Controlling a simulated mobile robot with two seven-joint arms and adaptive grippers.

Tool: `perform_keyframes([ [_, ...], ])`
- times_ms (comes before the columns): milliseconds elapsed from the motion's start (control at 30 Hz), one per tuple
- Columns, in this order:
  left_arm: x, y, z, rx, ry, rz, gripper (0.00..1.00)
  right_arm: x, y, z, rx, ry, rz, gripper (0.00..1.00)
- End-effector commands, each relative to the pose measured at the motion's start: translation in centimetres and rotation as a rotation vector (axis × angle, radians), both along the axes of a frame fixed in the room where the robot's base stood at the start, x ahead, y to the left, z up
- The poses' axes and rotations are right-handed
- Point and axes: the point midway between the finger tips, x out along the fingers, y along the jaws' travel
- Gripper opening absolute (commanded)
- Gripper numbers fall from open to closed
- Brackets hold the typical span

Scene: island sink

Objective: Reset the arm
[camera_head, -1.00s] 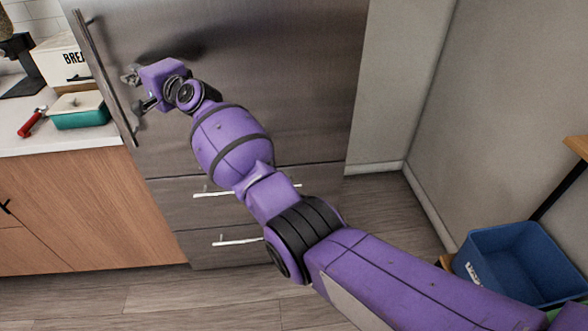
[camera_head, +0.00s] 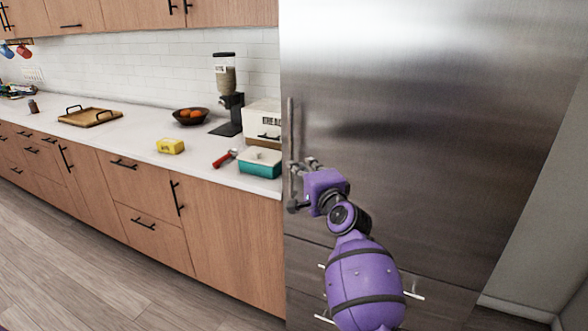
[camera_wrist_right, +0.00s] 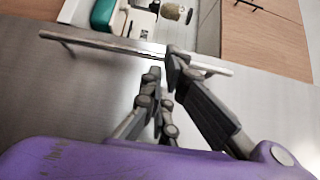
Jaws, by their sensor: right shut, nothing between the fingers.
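My right arm is purple and reaches up from the bottom of the head view. Its right gripper (camera_head: 301,184) is beside the lower part of the fridge's long vertical handle (camera_head: 291,130). The gripper is shut with nothing between its fingers. In the right wrist view the gripper's dark fingers (camera_wrist_right: 163,75) are close to the metal handle bar (camera_wrist_right: 100,42). I cannot tell whether they touch it. The steel fridge (camera_head: 430,130) door looks closed. My left gripper is in neither view.
Left of the fridge, a white counter (camera_head: 120,140) holds a teal-based container (camera_head: 260,165), a red-handled tool (camera_head: 224,159), a yellow item (camera_head: 170,147), a fruit bowl (camera_head: 190,116), a bread box (camera_head: 262,120) and a wooden tray (camera_head: 90,117). The floor (camera_head: 70,260) in front is clear.

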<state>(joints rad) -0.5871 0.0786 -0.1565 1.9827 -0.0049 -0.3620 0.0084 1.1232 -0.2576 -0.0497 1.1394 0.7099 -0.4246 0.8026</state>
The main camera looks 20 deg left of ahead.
Motion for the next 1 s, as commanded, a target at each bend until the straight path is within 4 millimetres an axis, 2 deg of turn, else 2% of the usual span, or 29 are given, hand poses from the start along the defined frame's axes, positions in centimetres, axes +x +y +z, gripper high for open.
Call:
perform_keyframes([
  [100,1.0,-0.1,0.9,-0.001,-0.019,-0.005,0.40,-1.9,0.0,0.3,0.004,-0.001,0.001,0.00],
  [233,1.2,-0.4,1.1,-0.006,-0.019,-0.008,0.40,-3.2,0.1,0.2,0.004,0.000,0.001,0.00],
  [533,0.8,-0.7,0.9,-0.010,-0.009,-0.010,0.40,-3.8,0.1,0.0,-0.011,-0.011,0.001,0.00],
  [600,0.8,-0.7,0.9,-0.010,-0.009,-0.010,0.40,-3.8,0.0,0.0,-0.045,-0.046,-0.003,0.00],
  [667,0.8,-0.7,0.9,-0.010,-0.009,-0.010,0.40,-3.6,-0.4,0.9,-0.098,-0.118,-0.019,0.00],
  [733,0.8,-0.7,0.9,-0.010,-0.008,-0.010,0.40,-3.3,-1.8,3.0,-0.195,-0.251,-0.060,0.00],
  [767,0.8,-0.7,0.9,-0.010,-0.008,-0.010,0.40,-3.1,-3.3,2.6,-0.255,-0.301,-0.089,0.00],
  [967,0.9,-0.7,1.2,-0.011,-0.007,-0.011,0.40,-3.6,-11.7,-3.5,-0.533,-0.419,-0.210,0.00],
  [1000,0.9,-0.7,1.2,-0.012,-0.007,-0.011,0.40,-4.0,-13.4,-5.0,-0.587,-0.429,-0.229,0.00],
])
